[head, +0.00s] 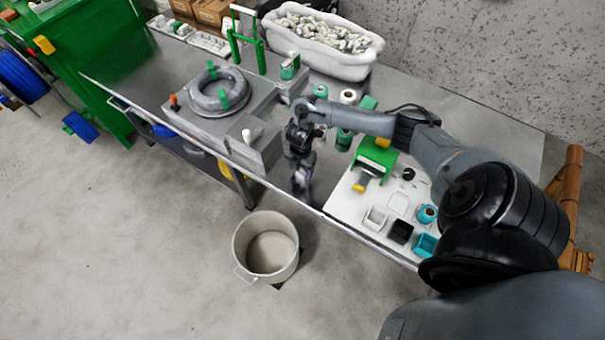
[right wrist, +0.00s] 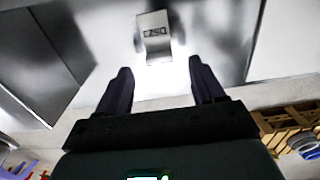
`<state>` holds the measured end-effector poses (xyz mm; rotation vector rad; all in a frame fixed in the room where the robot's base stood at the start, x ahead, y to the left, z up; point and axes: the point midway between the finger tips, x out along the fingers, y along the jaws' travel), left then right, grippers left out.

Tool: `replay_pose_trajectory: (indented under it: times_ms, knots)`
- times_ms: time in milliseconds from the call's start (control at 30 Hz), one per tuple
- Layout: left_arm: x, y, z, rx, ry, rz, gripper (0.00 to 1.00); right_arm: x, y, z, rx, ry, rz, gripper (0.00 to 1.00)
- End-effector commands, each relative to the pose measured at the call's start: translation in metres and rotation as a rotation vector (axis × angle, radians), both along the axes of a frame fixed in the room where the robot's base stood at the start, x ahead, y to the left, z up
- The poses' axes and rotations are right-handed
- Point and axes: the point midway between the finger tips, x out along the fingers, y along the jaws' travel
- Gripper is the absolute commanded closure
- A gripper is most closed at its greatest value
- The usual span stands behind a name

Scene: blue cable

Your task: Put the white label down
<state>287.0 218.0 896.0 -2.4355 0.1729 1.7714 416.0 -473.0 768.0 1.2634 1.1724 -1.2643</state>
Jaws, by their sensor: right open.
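The white label (right wrist: 154,37) lies on the shiny metal tabletop in the right wrist view, with dark printed characters facing up and a bend across it. My right gripper (right wrist: 160,66) is open, its two dark fingers apart, with the label just beyond and between the fingertips. Nothing is clamped between the fingers. In the head view my right gripper (head: 300,180) points down close over the front edge of the table, and a small pale patch shows at its tip, too small to tell apart. My left gripper is not in view.
A grey fixture (head: 215,110) with a coiled cable (head: 220,92) stands left of the gripper. A white board (head: 345,205) with small bins and a green device (head: 374,155) lies to the right. A metal pot (head: 240,245) stands on the floor below the table edge.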

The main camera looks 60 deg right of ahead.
Motion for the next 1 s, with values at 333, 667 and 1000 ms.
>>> replay_pose_trajectory:
  times_ms: [333, 667, 1000]
  knots:
    - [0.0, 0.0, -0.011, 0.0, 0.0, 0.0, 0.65, 0.001, 0.0, -0.035, -0.001, -0.001, 0.0, 0.32]
    - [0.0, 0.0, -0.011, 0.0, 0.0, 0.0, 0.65, 0.001, 0.0, -0.035, -0.001, -0.001, 0.001, 0.47]
    - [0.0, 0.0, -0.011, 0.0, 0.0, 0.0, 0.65, 0.001, 0.0, -0.034, -0.001, -0.001, 0.001, 0.91]
